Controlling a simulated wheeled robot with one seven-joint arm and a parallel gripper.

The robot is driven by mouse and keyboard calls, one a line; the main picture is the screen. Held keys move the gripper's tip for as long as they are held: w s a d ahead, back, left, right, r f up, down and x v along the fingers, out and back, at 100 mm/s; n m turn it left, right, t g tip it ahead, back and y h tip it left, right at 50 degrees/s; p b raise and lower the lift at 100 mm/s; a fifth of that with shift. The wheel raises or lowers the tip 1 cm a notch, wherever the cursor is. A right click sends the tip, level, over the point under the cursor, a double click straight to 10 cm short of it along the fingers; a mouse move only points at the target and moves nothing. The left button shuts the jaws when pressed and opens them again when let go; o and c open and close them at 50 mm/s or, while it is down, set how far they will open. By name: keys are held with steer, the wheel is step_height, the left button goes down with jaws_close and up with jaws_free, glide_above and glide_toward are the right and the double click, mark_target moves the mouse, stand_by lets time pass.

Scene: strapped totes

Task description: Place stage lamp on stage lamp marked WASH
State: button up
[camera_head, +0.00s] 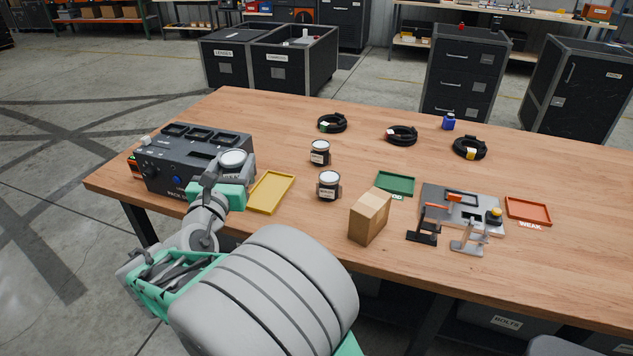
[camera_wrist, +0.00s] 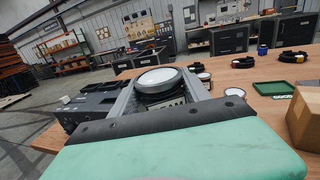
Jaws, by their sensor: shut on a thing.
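My gripper (camera_head: 236,170) is shut on a stage lamp (camera_head: 232,158), a dark round body with a pale lens facing up. In the wrist view the held lamp (camera_wrist: 160,78) sits upright between the two grey fingers, with a white label whose text I cannot read for certain. It is at the right end of the dark deck box, and its height above the table is hard to judge. Two similar lamps stand upright on the table to the right: a farther one (camera_head: 320,153) and a nearer one (camera_head: 329,186). Their labels are too small to read surely.
The deck box (camera_head: 170,172) stands left of my gripper. A yellow tray (camera_head: 271,192) lies between it and the nearer lamp. A cardboard box (camera_head: 370,216), green tray (camera_head: 395,185), metal fixture (camera_head: 462,206) and red tray (camera_head: 528,211) are farther right. Coiled cables lie behind.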

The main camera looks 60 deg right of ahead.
steer(key=s+d+r+m+g+h+b, duration=0.1)
steer(key=s+d+r+m+g, duration=0.15)
steer(key=s+d+g, duration=0.4)
steer(key=s+d+r+m+g, duration=0.1)
steer(key=s+d+r+m, duration=0.2)
steer(key=s, duration=0.7)
steer(key=b, duration=0.2)
glide_above(330, 176)
steer(key=shift+n, duration=0.25)
steer(key=f, duration=1)
steer(key=shift+s+a+f, duration=0.1)
steer(key=shift+a+f, duration=0.2)
steer(key=shift+a, duration=0.05)
steer(key=shift+d+f, duration=0.2)
steer(key=shift+f, duration=1.75)
steer(key=o, duration=1.7)
steer(key=shift+c, duration=0.2)
